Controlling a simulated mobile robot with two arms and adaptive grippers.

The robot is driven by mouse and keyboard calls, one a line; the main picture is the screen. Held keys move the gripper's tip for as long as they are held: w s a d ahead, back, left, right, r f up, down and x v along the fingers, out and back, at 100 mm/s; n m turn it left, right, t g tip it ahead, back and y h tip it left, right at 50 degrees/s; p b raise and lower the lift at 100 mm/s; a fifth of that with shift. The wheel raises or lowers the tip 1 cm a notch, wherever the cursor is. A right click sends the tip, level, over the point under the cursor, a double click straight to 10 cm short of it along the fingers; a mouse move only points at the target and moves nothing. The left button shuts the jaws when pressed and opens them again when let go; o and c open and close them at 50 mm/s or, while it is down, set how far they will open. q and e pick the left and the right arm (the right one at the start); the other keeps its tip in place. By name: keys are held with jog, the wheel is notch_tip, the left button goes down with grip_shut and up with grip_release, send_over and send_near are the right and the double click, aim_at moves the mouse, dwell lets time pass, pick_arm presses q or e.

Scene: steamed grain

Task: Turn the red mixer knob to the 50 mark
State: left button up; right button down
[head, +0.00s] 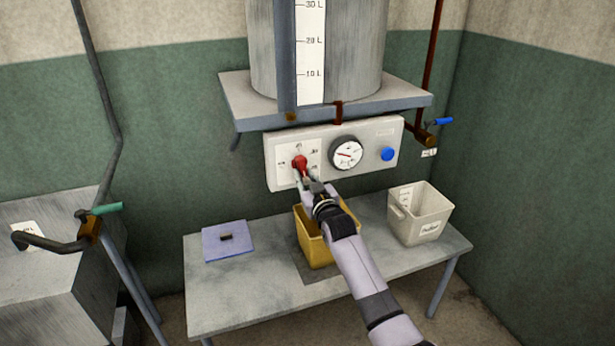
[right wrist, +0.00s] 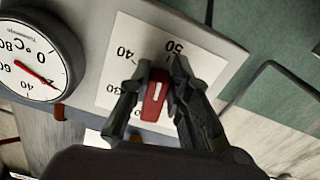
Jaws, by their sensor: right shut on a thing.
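The red mixer knob (head: 300,163) sits on a white dial plate at the left of the wall control panel (head: 384,133). My right gripper (head: 302,173) reaches up to it and is shut on it. In the right wrist view, the gripper (right wrist: 156,98) has one finger on each side of the knob (right wrist: 155,97). A short white line on the knob slants up and slightly right, roughly toward the 50 mark (right wrist: 174,47). Exact alignment is hard to tell. The 40 mark (right wrist: 125,53) and a partly covered 30 also show. My left gripper is not in view.
Right of the knob are a round gauge (head: 346,153) and a blue button (head: 387,154). A yellow bin (head: 316,252), a pale bin (head: 420,215) and a blue pad (head: 240,247) stand on the table below. A shelf with a tank (head: 352,50) overhangs the panel.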

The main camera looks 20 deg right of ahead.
jog(key=shift+a+f+m, duration=0.15)
jog(key=shift+a+m, duration=0.15)
jog(key=shift+m, duration=0.8)
jog(key=c, duration=1.5)
grip_release()
jog(key=shift+s, duration=0.1)
jog(key=s, duration=1.2)
jog(key=shift+d, duration=0.2)
